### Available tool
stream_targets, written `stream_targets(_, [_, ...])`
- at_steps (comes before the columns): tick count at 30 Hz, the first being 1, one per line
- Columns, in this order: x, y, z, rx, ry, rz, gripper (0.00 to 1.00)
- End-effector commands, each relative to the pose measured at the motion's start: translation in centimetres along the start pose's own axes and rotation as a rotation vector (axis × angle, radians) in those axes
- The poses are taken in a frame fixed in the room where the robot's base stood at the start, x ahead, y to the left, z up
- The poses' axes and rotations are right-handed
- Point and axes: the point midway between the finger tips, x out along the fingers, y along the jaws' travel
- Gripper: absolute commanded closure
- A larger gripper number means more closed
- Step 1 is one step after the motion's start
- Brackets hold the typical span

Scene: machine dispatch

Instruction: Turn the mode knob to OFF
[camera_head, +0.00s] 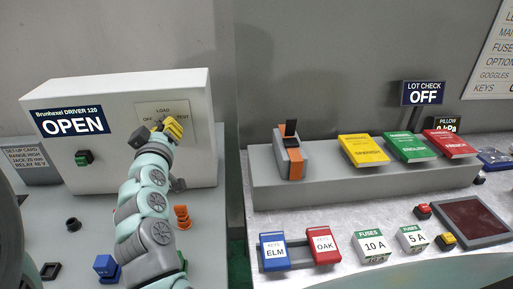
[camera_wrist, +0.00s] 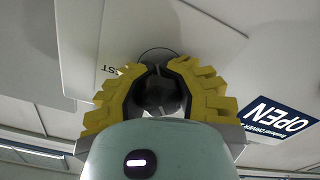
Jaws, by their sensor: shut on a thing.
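The mode knob (camera_wrist: 160,95) is a dark round knob on the front panel of a white machine box (camera_head: 110,92). A label plate (camera_head: 165,108) above and around it reads OFF, LOAD and TEST, partly hidden. My gripper (camera_head: 173,127) is up against the panel at the knob, which it covers in the head view. In the wrist view, my gripper's yellow ridged fingers (camera_wrist: 158,72) are closed around the knob from both sides. I cannot tell which label the knob points to.
The box has a blue OPEN sign (camera_head: 70,125) and a green button (camera_head: 84,158) left of my arm. Orange (camera_head: 182,217) and blue (camera_head: 106,266) parts stand near my arm. A right-hand bench holds coloured books (camera_head: 363,150), key boxes (camera_head: 273,252) and fuse boxes (camera_head: 373,246).

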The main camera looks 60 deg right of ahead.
Motion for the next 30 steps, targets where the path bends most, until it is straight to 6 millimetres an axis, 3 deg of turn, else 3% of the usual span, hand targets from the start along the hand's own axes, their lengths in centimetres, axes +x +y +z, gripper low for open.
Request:
stream_targets(12, [-0.02, 0.08, 0.00, -0.277, 0.000, 0.001, 1.00])
stream_targets(30, [-0.01, 0.21, -0.11, -0.358, 0.001, 0.004, 1.00])
